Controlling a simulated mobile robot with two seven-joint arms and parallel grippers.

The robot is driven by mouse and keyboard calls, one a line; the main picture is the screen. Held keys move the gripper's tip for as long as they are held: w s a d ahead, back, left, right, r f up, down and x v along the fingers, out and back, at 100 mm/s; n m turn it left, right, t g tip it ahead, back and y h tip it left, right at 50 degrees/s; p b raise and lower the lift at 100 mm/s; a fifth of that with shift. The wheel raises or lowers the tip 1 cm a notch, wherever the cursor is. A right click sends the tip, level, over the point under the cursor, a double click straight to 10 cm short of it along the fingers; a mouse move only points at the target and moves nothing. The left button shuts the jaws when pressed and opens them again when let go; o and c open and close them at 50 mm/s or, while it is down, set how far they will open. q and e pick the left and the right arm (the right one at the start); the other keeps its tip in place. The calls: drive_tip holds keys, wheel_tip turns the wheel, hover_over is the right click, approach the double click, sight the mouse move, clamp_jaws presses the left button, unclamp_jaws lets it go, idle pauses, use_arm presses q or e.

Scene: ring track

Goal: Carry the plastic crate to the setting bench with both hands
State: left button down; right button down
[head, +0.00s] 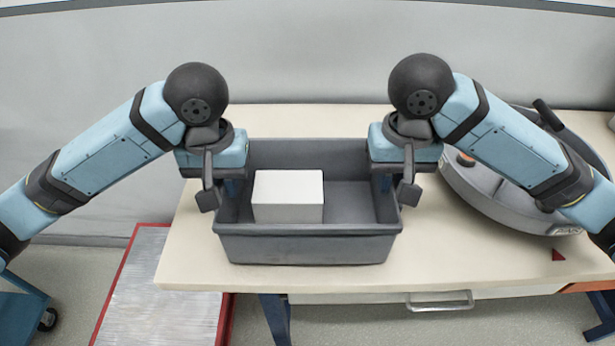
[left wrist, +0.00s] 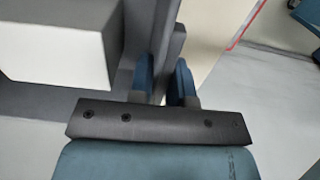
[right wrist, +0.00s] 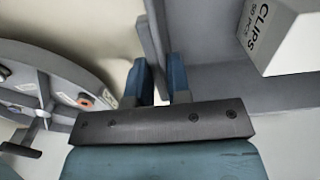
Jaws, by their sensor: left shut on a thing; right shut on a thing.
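The grey plastic crate (head: 308,248) is in the middle of the head view, over the cream bench top (head: 195,245), and looks level. I cannot tell whether its base touches the top. A white box (head: 288,197) sits in its left half. My left gripper (head: 232,187) is shut on the crate's left wall, with the wall between its fingers in the left wrist view (left wrist: 165,82). My right gripper (head: 385,183) is shut on the right wall, as the right wrist view (right wrist: 158,78) also shows. The fingertips are partly hidden.
A round grey tray (head: 505,195) with small items stands on the bench to the right. A small red triangle (head: 558,255) marks the top near its front right. A red-edged metal surface (head: 150,290) lies lower left. A drawer handle (head: 440,301) is under the bench front.

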use_arm(q)
drive_tip(key=shift+s+a+f+b, duration=0.1)
drive_tip(key=shift+f+b, duration=0.35)
drive_tip(key=shift+f, duration=0.15)
use_arm(e)
drive_tip(key=shift+s+f, duration=0.15)
drive_tip(key=shift+f, duration=0.45)
use_arm(q)
drive_tip(key=shift+f+b, duration=0.35)
drive_tip(key=shift+b, duration=0.05)
use_arm(e)
drive_tip(key=shift+s+f, duration=0.1)
drive_tip(key=shift+f, duration=0.25)
use_arm(q)
drive_tip(key=c, duration=1.1)
unclamp_jaws()
drive_tip(key=shift+s, duration=0.1)
use_arm(e)
drive_tip(key=c, duration=1.1)
unclamp_jaws()
use_arm(q)
drive_tip(key=shift+r, duration=0.1)
use_arm(e)
drive_tip(key=shift+r, duration=0.1)
